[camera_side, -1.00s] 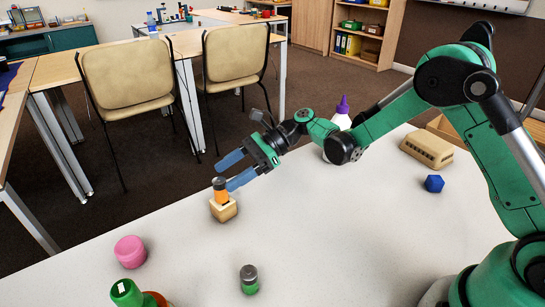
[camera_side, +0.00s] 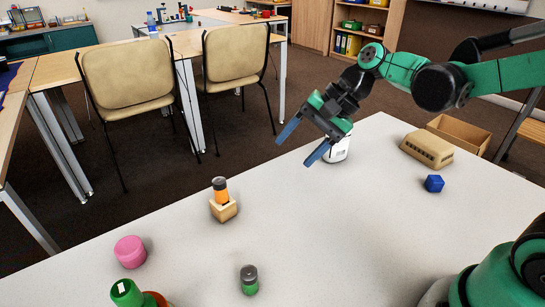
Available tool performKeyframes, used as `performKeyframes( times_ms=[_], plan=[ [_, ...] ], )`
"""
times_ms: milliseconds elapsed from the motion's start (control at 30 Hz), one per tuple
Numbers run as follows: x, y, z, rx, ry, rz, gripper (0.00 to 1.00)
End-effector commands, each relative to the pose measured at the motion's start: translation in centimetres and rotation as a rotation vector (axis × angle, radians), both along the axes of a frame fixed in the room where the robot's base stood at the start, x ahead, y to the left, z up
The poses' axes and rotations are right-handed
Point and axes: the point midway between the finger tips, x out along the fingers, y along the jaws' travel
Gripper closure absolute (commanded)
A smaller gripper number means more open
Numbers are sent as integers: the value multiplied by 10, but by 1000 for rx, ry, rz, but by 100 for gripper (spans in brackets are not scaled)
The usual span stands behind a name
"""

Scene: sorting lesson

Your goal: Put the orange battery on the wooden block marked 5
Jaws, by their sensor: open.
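The orange battery (camera_side: 221,193) with its dark grey top stands upright on a small wooden block (camera_side: 224,212) on the white table. The number on the block cannot be read from here. My gripper (camera_side: 298,150) is open and empty, up and to the right of the battery and well apart from it. Its two blue fingers are spread and point down to the left.
A white bottle (camera_side: 338,149) is partly behind my gripper.

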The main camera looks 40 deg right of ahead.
Motion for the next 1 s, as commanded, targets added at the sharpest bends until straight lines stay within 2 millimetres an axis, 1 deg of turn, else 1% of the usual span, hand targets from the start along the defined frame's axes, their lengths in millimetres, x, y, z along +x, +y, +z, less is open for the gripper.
performKeyframes(
  times_ms=[33,100,200,300,400,533,767,800,900,967,1000],
  plan=[
    [-14,-3,1,-109,-70,74,36],
    [-29,-11,1,-279,-173,194,36],
    [-47,-24,0,-504,-293,364,36],
    [-60,-33,-2,-686,-377,508,36],
    [-67,-40,-3,-807,-426,608,36],
    [-70,-43,-4,-878,-453,667,36],
    [-70,-44,-4,-885,-455,674,36],
    [-70,-44,-4,-885,-454,675,24],
    [-68,-48,2,-907,-439,721,0],
    [-64,-54,10,-943,-413,803,0],
    [-62,-61,18,-975,-385,884,0]
  ],
)
